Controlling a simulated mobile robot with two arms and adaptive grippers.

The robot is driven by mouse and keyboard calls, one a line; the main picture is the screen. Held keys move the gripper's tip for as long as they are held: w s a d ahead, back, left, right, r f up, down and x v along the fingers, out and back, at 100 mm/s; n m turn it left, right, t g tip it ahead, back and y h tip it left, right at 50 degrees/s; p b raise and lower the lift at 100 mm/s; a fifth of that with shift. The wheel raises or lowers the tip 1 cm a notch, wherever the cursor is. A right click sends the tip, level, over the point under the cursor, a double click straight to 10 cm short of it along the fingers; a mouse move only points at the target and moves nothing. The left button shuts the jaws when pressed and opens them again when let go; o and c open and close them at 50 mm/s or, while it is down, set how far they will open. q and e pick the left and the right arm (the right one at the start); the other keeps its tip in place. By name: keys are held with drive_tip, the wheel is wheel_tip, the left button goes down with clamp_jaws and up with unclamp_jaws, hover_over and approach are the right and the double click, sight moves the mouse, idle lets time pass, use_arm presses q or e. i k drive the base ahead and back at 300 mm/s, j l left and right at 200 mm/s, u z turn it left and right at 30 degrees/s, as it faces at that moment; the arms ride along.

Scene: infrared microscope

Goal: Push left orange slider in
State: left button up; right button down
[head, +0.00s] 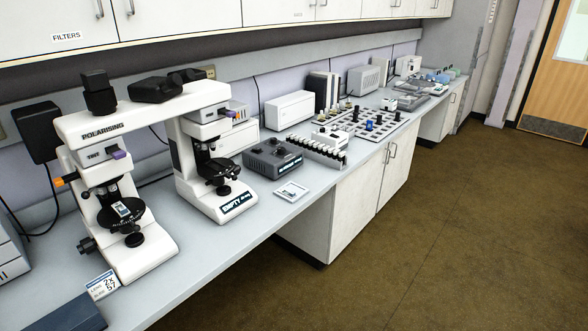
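The orange slider (60,181) sticks out from the left side of the left microscope's white column, with a dark section between its orange end and the column. The left microscope (140,245) stands at the near left of the bench, joined by a white bridge (140,112) marked "POLARISING" to a second microscope (215,195). A purple slider (119,155) shows on the left microscope's head, to the right of the orange one. Neither of my grippers is in view.
The grey bench (230,240) runs from near left to far right. A dark control box (272,158) stands farther right. The brown floor is clear.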

sight(60, 181)
drive_tip(key=k+j+u, duration=0.1)
drive_tip(key=u, duration=0.25)
drive_tip(key=k+j+u, duration=0.1)
drive_tip(key=u, duration=0.3)
drive_tip(key=k+j+u, duration=0.15)
drive_tip(key=u, duration=0.2)
